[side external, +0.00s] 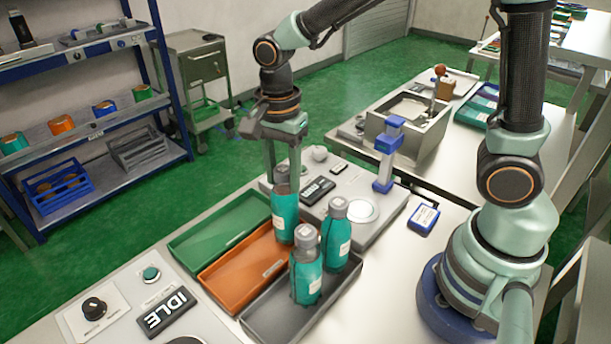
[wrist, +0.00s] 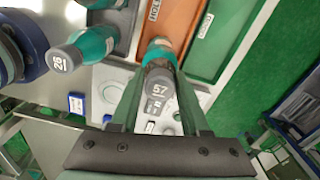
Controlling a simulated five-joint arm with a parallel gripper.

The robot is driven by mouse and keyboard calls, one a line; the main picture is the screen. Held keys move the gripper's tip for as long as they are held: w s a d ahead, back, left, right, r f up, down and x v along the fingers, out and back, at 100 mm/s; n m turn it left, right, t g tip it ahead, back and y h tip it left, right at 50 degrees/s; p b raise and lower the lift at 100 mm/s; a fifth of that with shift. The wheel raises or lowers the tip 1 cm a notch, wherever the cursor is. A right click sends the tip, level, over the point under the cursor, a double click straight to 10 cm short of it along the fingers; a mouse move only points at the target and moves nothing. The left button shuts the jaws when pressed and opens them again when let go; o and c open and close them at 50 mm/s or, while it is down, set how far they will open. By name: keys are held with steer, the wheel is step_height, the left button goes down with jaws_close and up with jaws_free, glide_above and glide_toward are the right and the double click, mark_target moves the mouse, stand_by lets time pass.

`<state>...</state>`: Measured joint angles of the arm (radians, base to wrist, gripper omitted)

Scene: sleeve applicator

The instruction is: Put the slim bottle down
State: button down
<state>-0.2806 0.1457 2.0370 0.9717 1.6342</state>
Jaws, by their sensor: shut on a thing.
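My gripper (side external: 284,160) points down and is shut on a slim bottle (side external: 284,217) with a teal sleeve and a cap. In the wrist view the bottle (wrist: 159,60) is between the fingers, its grey cap marked 57. It is upright near the right end of the orange tray (side external: 222,287); I cannot tell whether its base touches anything. Two more teal-sleeved bottles, a front one (side external: 306,280) and a rear one (side external: 337,250), stand upright at the dark grey tray (side external: 262,326).
A green tray (side external: 195,247) lies left of the orange one. Behind the trays is a grey station with a lilac-blue post (side external: 383,170) and a round plate (side external: 361,211). A control panel with an IDLE display (side external: 166,311) is at front left. A blue-edged box (side external: 423,219) lies at right.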

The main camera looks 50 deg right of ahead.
steer(key=shift+f, duration=0.55)
steer(key=shift+f, duration=0.15)
steer(key=shift+c, duration=1.9)
jaws_free()
